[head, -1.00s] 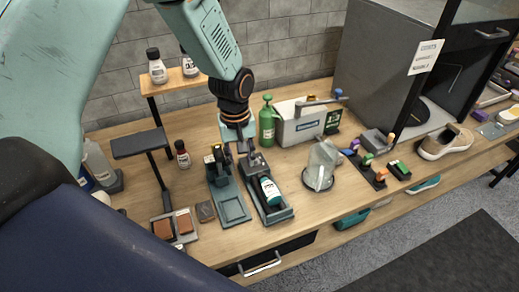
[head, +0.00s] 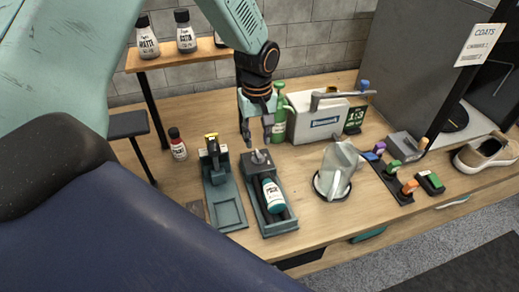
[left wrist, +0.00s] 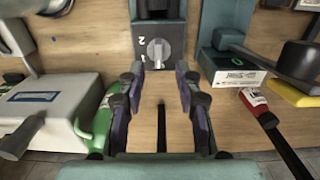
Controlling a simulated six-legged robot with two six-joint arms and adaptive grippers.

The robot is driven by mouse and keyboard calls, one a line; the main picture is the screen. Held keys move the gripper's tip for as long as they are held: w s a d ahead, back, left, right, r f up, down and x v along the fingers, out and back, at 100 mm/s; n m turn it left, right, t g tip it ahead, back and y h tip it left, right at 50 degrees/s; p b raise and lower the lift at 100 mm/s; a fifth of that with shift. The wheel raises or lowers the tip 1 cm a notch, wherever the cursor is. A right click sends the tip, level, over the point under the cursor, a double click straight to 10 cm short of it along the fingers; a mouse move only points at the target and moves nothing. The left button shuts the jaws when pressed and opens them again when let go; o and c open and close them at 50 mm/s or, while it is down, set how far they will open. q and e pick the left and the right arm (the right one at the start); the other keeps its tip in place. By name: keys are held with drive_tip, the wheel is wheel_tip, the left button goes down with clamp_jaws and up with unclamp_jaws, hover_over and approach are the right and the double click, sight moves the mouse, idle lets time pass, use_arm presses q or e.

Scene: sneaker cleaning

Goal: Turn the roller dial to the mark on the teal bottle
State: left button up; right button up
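The roller dial (head: 259,157) is a small grey knob on a dark block at the back end of a teal tray (head: 279,228). The teal bottle (head: 272,194), with a white label, lies tilted in that tray in front of the dial. My left gripper (head: 258,136) is just behind and above the dial, pointing down. In the left wrist view the left gripper (left wrist: 158,82) is open and empty, with the dial (left wrist: 157,52) just beyond its fingertips, centred between them. White marks show on the block left of the knob. My right gripper is not in view.
A second teal tray (head: 226,217) with a yellow-topped tool stands close at left. A green bottle (head: 279,118) and a grey box (head: 322,122) are behind at right. A clear jug (head: 338,165) stands right of the tray.

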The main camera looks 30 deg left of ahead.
sight(258, 154)
use_arm(q)
wheel_tip(258, 154, down, 5)
drive_tip(key=shift+w+d, duration=0.15)
drive_tip(key=shift+w+f, duration=0.1)
drive_tip(key=shift+f, duration=0.35)
drive_tip(key=shift+s+r, duration=0.35)
drive_tip(key=shift+s, duration=0.15)
drive_tip(key=shift+c, duration=0.3)
drive_tip(key=shift+w+f, duration=0.25)
drive_tip(key=shift+w, duration=0.2)
drive_tip(key=c, duration=0.5)
drive_tip(key=shift+c, duration=0.5)
drive_tip(key=shift+s+r, duration=0.1)
clamp_jaws()
